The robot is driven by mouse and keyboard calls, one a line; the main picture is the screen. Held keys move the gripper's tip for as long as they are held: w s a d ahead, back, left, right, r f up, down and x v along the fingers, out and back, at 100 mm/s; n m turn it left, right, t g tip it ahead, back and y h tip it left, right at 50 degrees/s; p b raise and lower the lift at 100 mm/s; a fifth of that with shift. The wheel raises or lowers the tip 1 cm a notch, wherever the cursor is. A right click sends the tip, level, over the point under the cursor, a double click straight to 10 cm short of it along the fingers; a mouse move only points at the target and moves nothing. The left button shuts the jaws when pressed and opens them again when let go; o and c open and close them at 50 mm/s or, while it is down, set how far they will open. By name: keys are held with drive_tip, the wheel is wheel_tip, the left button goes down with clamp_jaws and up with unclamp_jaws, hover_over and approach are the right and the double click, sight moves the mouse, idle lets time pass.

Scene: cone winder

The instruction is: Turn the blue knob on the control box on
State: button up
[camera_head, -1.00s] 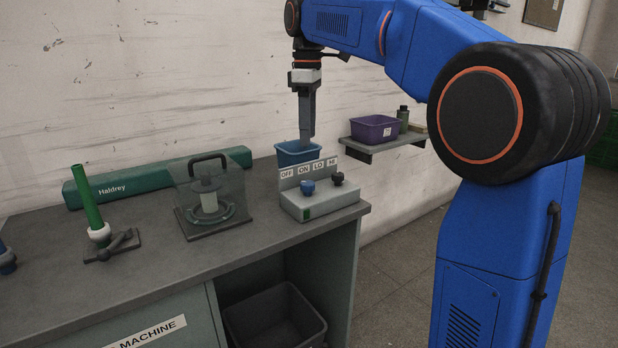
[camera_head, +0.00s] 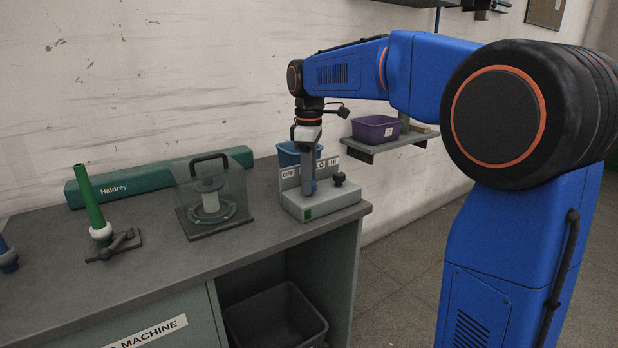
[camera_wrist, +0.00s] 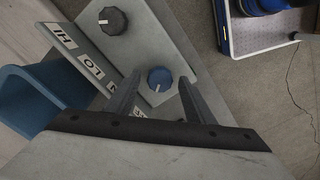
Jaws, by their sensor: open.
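The control box (camera_head: 330,207) is a pale grey unit on the right end of the bench, with an upright label plate behind its top. The blue knob (camera_wrist: 159,76) shows in the wrist view, with a short white mark pointing toward the picture's bottom. My gripper (camera_wrist: 160,81) is open, with one finger on each side of the blue knob in that view; I cannot tell whether they touch it. In the head view my gripper (camera_head: 309,192) points down over the box and hides the blue knob. A black knob (camera_wrist: 113,20) sits beside it, also in the head view (camera_head: 339,179).
A blue bin (camera_head: 288,155) stands behind the box. To its left are a clear guard with a black handle (camera_head: 210,158) and a green rod (camera_head: 90,200). A purple bin (camera_head: 376,130) rests on a wall shelf. A dark bin (camera_head: 275,318) is under the bench.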

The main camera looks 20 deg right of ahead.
drive_tip(key=c, duration=1.1)
drive_tip(key=shift+o, duration=0.2)
drive_tip(key=shift+m, duration=0.3)
drive_tip(key=m, duration=0.9)
drive_tip(key=shift+m, duration=2.1)
